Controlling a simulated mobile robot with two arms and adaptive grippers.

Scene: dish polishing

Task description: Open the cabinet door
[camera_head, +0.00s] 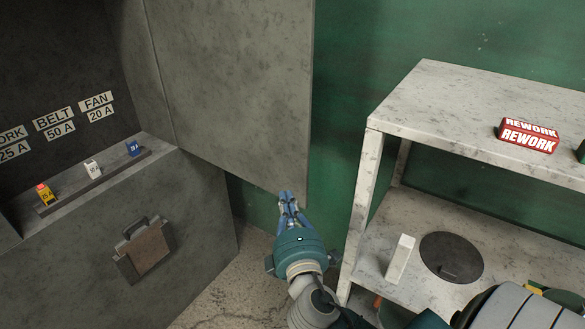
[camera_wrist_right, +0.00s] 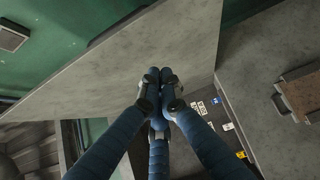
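The cabinet door (camera_head: 235,80) is a large grey mottled panel. It stands swung out from the grey cabinet (camera_head: 75,265), and the dark inside shows at the left. My right gripper (camera_head: 287,197) is at the door's lower outer corner. In the right wrist view, its blue fingers (camera_wrist_right: 160,76) meet at the tips and overlap the door (camera_wrist_right: 150,50) near its lower edge. The fingers look shut with nothing seen between them; whether they touch the door I cannot tell. My left gripper is not in view.
Inside the cabinet, yellow (camera_head: 45,194), white (camera_head: 92,169) and blue (camera_head: 133,148) fuses stand on a ledge. A brown-and-grey handled piece (camera_head: 145,248) is on the cabinet front. At right, a pale shelf unit (camera_head: 440,100) carries a red REWORK block (camera_head: 528,136).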

